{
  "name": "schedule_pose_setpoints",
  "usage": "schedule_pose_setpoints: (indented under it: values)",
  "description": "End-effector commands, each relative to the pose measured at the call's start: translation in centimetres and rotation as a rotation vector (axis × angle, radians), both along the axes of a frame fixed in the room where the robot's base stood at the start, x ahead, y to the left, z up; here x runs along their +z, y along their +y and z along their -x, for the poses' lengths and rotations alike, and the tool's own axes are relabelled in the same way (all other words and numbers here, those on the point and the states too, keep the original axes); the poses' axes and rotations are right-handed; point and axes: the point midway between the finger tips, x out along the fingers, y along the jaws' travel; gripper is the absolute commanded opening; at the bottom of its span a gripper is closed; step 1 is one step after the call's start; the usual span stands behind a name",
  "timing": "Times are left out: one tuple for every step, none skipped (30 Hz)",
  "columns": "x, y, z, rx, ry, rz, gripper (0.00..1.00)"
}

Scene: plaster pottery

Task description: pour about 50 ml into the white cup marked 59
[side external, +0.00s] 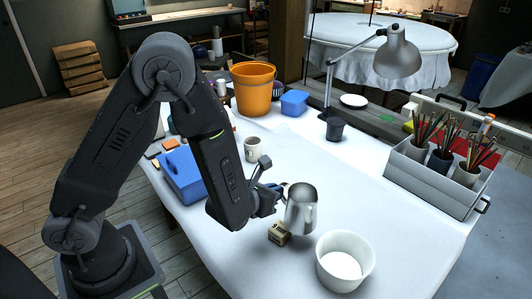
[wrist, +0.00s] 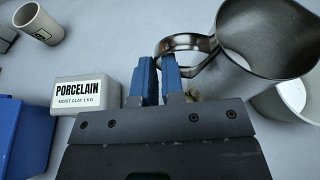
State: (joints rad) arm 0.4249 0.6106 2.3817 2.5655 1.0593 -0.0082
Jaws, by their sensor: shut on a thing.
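A steel pitcher (side external: 301,210) stands upright at my gripper (side external: 279,188); its wide mouth shows in the wrist view (wrist: 268,38). My gripper's blue fingers (wrist: 161,72) are shut on the pitcher's handle (wrist: 190,42). I cannot tell whether the pitcher's base touches the table, and no liquid level shows inside it. A white cup (side external: 252,150) stands upright behind my gripper, apart from the pitcher. In the wrist view the cup (wrist: 38,24) is at the top left, with a small dark mark too small to read.
A white bowl (side external: 344,262) stands at the front right. A blue box (side external: 183,175) is left of the cup. A tool caddy (side external: 432,180) and lamp (side external: 396,55) stand right and back. The table's middle right is clear.

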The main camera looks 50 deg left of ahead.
Motion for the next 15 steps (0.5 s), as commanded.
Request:
schedule_pose_setpoints:
  values:
    - [0.9, 0.0, -0.1, 0.0, -0.009, 0.003, 0.0]
    - [1.3, 0.0, -0.1, 0.001, -0.01, 0.004, 0.0]
    - [1.8, 0.0, -0.1, 0.001, -0.01, 0.005, 0.0]
    - [2.0, 0.0, -0.1, 0.002, -0.009, 0.004, 0.0]
    - [2.1, 0.0, -0.1, 0.002, -0.007, 0.003, 0.0]
    - [2.4, 0.0, -0.1, 0.002, -0.006, 0.002, 0.0]
    - [2.6, 0.0, -0.1, 0.002, -0.007, 0.003, 0.0]
    - [2.9, 0.0, -0.1, 0.002, -0.007, 0.003, 0.0]
    - [3.1, 0.0, -0.1, 0.002, -0.006, 0.003, 0.0]
    - [3.4, 0.0, -0.1, 0.001, -0.006, 0.002, 0.0]
    - [3.6, 0.0, -0.1, 0.001, -0.006, 0.002, 0.0]
    - [3.9, 0.0, -0.1, 0.001, -0.006, 0.002, 0.0]
    - [4.1, 0.0, 0.0, 0.001, -0.006, 0.003, 0.0]
    - [4.0, 0.3, -0.2, 0.009, -0.004, 0.002, 0.0]
    - [3.9, 0.8, -0.4, 0.02, -0.003, 0.002, 0.0]
